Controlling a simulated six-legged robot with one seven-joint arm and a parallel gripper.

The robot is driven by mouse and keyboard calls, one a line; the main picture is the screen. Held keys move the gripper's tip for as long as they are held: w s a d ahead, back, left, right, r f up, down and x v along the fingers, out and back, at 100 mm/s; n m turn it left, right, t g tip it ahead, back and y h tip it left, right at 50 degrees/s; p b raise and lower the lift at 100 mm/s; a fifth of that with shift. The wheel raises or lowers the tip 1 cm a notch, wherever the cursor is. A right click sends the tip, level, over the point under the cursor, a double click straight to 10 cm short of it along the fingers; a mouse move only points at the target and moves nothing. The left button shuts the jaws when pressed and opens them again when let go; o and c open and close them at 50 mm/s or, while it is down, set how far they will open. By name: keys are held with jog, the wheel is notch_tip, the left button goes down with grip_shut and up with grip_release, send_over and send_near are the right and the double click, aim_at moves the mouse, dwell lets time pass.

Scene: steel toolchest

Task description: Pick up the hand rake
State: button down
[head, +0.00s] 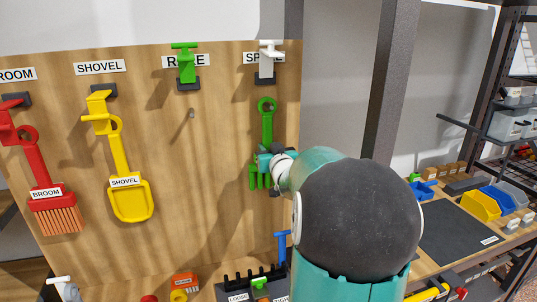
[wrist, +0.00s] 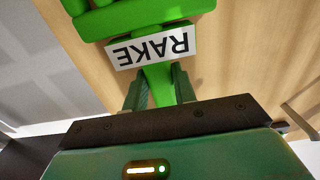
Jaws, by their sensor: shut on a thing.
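The hand rake (head: 267,122) is green, with a ring at the top of its handle and its tines pointing down. It is in front of the right part of the wooden board, below the white clip; whether it touches the board I cannot tell. My gripper (head: 266,160) is shut on the rake just above the tines, and my arm covers part of the view to its right. In the wrist view the rake (wrist: 155,74) sits between the two fingers of my gripper (wrist: 160,86), by its upside-down RAKE label.
The wooden board (head: 210,200) carries a red broom (head: 40,170), a yellow shovel (head: 123,160), an empty green clip (head: 186,66) under a RAKE sign and a white clip (head: 267,62) by a partly hidden sign. A bench with bins (head: 480,205) stands right. A dark upright (head: 390,75) stands beyond my arm.

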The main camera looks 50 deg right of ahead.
jog(key=v, duration=1.8)
jog(key=shift+r, duration=0.25)
